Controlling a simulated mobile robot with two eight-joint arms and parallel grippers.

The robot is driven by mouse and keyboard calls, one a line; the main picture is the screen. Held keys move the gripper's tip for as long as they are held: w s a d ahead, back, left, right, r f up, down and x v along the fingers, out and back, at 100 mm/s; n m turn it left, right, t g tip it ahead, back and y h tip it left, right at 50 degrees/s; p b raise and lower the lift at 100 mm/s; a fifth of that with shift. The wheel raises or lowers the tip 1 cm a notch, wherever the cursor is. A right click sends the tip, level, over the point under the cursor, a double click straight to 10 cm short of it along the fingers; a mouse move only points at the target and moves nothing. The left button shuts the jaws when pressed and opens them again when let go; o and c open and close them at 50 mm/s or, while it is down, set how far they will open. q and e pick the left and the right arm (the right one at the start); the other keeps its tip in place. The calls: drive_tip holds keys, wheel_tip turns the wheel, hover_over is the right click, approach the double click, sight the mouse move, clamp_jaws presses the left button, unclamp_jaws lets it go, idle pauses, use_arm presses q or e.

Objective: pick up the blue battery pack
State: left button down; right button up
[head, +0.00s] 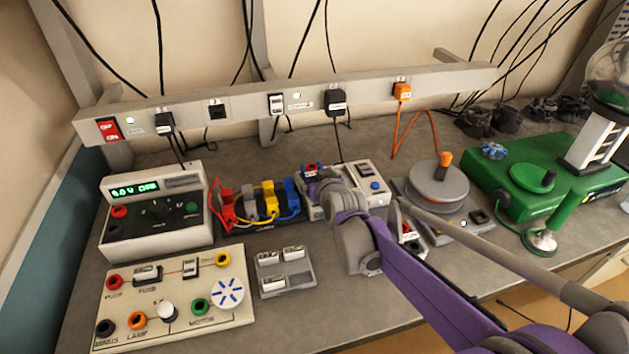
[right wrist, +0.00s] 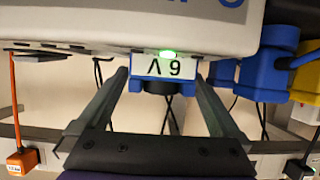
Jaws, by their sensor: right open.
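In the right wrist view, a blue and dark part (right wrist: 161,88) sits behind a white "9 V" label with a green light, at the edge of a pale grey device (right wrist: 130,25). It looks like the blue battery pack, mostly hidden. My right gripper (right wrist: 161,78) is open, with one finger on each side of it; I cannot tell whether they touch it. In the head view, a small blue and red piece (head: 311,169) shows on the grey device (head: 365,175), just behind my right gripper (head: 322,187), whose fingers are largely hidden. My left gripper is not in view.
Left of my right gripper stands a black rack with red, grey, yellow and blue connectors (head: 291,190). A power supply (head: 150,215), a lamp-and-motor board (head: 175,300) and a grey tray (head: 285,271) stand further left. A turntable (head: 438,186) and green machine (head: 520,180) stand right.

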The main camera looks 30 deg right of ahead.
drive_tip(key=shift+w+f, duration=0.1)
drive_tip(key=shift+w, duration=0.2)
drive_tip(key=shift+c, duration=0.3)
clamp_jaws()
